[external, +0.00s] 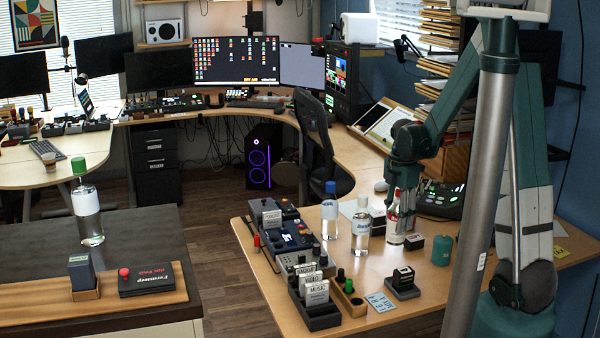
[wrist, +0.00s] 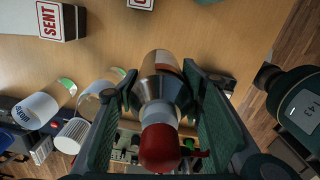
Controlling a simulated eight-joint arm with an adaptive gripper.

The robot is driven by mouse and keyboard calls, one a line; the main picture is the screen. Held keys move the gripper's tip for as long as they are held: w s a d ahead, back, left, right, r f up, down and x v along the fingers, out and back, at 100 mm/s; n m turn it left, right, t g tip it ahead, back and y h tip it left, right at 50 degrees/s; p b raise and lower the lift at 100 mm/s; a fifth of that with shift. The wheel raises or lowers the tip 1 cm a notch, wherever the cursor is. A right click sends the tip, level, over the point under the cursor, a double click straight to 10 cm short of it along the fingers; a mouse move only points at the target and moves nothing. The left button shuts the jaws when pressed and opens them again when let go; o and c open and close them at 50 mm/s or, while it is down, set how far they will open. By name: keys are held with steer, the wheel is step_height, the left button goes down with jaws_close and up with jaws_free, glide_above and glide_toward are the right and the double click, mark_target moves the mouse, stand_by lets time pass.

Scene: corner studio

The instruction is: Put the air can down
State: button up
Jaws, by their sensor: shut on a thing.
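The air can (external: 393,226) is a pale can with red on its label, over the right-hand desk in the external view. In the wrist view the air can (wrist: 160,68) shows its shiny metal shoulder, white neck and red top. My gripper (external: 402,193) points down at the can's upper part. In the wrist view my gripper (wrist: 162,95) has its two dark green fingers closed on either side of the can. The can's base is close to the desk top; I cannot tell whether it touches.
A clear bottle with a white cap (external: 361,229) and one with a blue cap (external: 329,212) stand left of the can. A small black block (external: 414,242) and a teal cylinder (external: 442,249) are at its right. The wooden desk (external: 375,268) has bare room in front.

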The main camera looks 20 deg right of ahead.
mark_target(398, 208)
steer(key=shift+f+b, duration=0.3)
steer(key=shift+f, duration=1.85)
steer(key=shift+f+b, duration=0.3)
steer(key=shift+f, duration=1.6)
steer(key=shift+f, duration=0.2)
steer(key=o, duration=1.1)
steer(key=shift+r, duration=0.3)
step_height(398, 208, up, 12)
steer(key=shift+f+p, duration=0.15)
steer(key=shift+p, duration=0.8)
